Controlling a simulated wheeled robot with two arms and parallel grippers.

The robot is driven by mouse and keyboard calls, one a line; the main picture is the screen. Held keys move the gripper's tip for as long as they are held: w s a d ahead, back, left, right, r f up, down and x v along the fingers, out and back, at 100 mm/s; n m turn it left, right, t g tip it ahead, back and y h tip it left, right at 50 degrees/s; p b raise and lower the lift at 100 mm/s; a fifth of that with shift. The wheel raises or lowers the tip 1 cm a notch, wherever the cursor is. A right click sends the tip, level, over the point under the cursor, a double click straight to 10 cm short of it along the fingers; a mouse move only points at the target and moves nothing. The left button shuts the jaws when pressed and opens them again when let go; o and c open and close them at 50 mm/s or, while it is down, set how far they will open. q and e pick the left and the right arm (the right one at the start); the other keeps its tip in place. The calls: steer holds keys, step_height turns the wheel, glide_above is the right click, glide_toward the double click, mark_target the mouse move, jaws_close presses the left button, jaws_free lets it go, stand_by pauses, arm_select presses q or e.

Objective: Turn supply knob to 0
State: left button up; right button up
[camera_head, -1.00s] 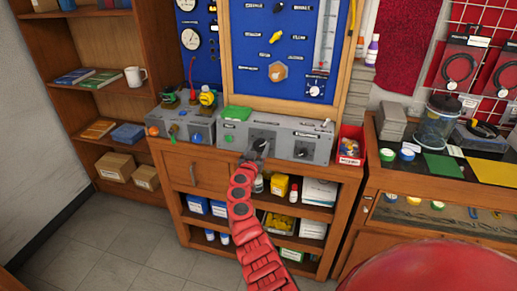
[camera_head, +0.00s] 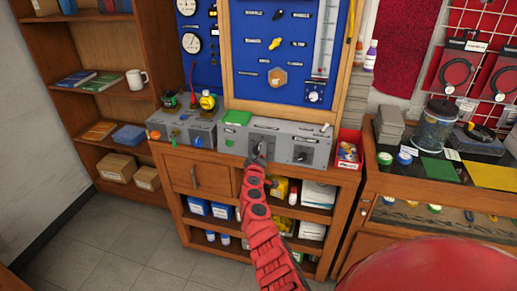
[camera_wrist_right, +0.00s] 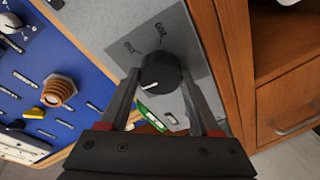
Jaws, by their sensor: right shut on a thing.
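A black round knob (camera_wrist_right: 160,73) with a white pointer line sits on a dark plate on a grey box; I cannot be sure from the markings that it is the supply knob. Its line points to the lower left in the right wrist view. My right gripper (camera_head: 259,157) is at the box's front in the head view and hides most of this knob. In the right wrist view my right gripper (camera_wrist_right: 160,75) has one finger on each side of the knob and is shut on it. My left gripper is not in view.
The grey box (camera_head: 235,134) stands on a wooden cabinet (camera_head: 345,185). Another dark knob (camera_head: 301,155) is right of my gripper. A red bin (camera_head: 348,150) stands beside the box, and a green item (camera_head: 237,118) lies on top. A blue tool board (camera_head: 275,50) rises behind.

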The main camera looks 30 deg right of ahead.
steer(key=n+y+p, duration=0.1)
steer(key=n+p, duration=0.3)
steer(key=n, duration=0.2)
steer(key=shift+a+r, duration=0.1)
steer(key=shift+r, duration=0.05)
steer(key=n+p, duration=0.2)
steer(key=shift+n+g+y, duration=0.3)
steer(key=shift+g, duration=0.1)
steer(key=n+p, duration=0.1)
steer(key=n, duration=0.1)
steer(key=shift+n+g, duration=0.3)
steer(key=n+p, duration=0.1)
steer(key=n, duration=0.2)
steer(key=shift+g+p, duration=0.3)
steer(key=shift+g, duration=0.1)
steer(key=shift+f+n+g+h+p, duration=0.2)
steer(key=shift+n+g, duration=0.3)
steer(key=shift+n, duration=1.65)
steer(key=shift+f+n+g+h+p, duration=0.15)
steer(key=shift+n+g, duration=0.35)
steer(key=shift+n, duration=1.65)
steer(key=shift+r, duration=0.1)
